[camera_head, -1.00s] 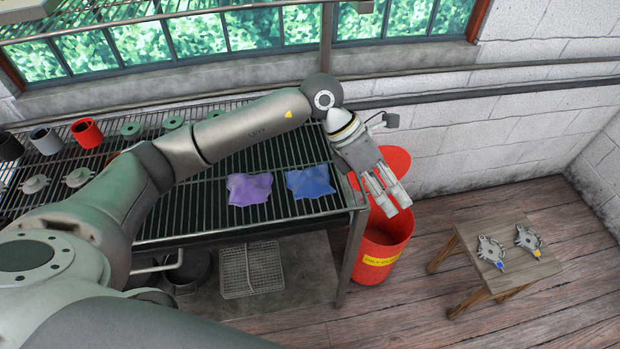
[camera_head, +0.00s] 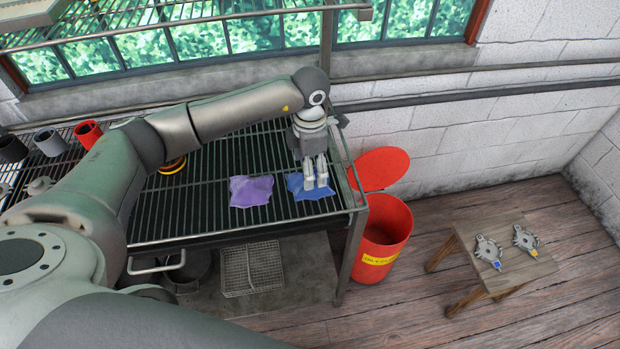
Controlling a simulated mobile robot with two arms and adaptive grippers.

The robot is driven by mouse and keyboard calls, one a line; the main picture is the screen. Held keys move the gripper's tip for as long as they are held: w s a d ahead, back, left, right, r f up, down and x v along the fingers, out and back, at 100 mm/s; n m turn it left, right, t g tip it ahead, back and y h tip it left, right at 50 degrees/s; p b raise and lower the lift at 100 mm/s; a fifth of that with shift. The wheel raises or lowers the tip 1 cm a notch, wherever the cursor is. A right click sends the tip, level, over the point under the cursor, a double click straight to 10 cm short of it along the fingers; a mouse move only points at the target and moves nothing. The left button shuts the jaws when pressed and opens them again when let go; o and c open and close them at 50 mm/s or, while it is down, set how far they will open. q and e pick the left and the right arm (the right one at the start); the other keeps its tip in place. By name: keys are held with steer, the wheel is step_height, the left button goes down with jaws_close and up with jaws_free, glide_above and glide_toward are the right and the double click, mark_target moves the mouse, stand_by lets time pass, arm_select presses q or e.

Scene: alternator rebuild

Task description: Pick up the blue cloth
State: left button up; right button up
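The blue cloth (camera_head: 297,191) lies crumpled on the wire-grid bench top, near its right end. My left gripper (camera_head: 316,186) points down over the cloth's right part and hides some of it. A gap shows between its two fingers, so it looks open. The fingertips are at or just above the cloth; whether they touch it I cannot tell. My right gripper is not in view.
A purple cloth (camera_head: 251,191) lies just left of the blue one. A red bin (camera_head: 384,243) with its lid raised stands right of the bench. A wooden stool (camera_head: 470,262) bears two metal parts. Cups stand at the bench's far left.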

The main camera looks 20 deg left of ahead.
mark_target(295, 181)
arm_select(q)
steer(key=shift+f+p, duration=0.35)
steer(key=shift+f, duration=0.05)
step_height(295, 181, down, 3)
steer(key=shift+w+f+p, duration=0.1)
steer(key=shift+f+p, duration=0.05)
steer(key=shift+p, duration=0.6)
steer(key=shift+f, duration=0.35)
steer(key=shift+c, duration=0.4)
steer(key=c, duration=1)
steer(key=shift+c, duration=0.2)
